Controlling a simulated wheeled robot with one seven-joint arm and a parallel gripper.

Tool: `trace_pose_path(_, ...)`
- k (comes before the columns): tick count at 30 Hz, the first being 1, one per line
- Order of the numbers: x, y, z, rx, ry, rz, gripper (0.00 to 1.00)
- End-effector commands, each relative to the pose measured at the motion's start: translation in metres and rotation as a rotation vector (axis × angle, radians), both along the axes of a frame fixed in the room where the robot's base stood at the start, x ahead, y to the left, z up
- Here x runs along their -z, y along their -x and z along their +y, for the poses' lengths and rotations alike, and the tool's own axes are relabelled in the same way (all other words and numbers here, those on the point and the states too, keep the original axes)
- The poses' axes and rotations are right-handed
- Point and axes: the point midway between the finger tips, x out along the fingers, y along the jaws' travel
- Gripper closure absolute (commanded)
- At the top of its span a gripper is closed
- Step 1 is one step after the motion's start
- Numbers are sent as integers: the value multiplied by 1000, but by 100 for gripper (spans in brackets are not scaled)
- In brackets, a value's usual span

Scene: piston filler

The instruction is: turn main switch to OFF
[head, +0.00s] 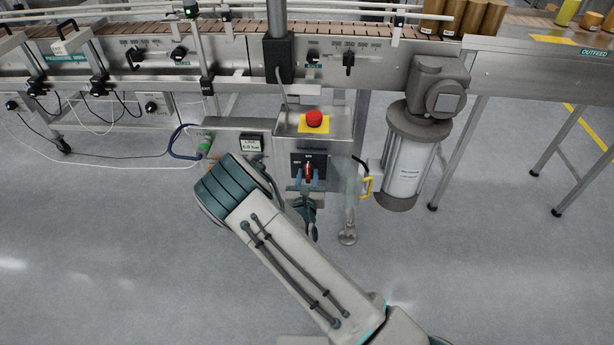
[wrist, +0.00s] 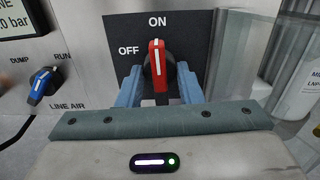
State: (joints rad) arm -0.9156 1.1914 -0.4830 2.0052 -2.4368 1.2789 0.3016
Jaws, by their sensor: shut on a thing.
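The main switch (wrist: 157,62) is a red rotary handle with a white line on a black plate marked ON at the top and OFF at the left. In the wrist view its handle stands upright, with the line pointing to ON. In the head view the switch (head: 308,172) sits on the grey cabinet below the red button. My gripper (wrist: 160,82) has its two blue fingers on either side of the handle and is shut on it. In the head view my gripper (head: 307,175) reaches the switch from below.
A red emergency button (head: 314,118) on a yellow plate sits just above. Left of the switch are a pressure display (head: 252,143) and a blue line air knob (wrist: 43,82). A yellow handle (head: 367,186) and a motor cylinder (head: 404,165) stand to the right.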

Motion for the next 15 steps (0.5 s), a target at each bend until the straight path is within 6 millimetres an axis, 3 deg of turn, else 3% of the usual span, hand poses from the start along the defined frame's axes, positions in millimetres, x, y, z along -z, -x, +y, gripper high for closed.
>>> trace_pose_path(15, -4, 1, 0, -3, 395, 17, 90)
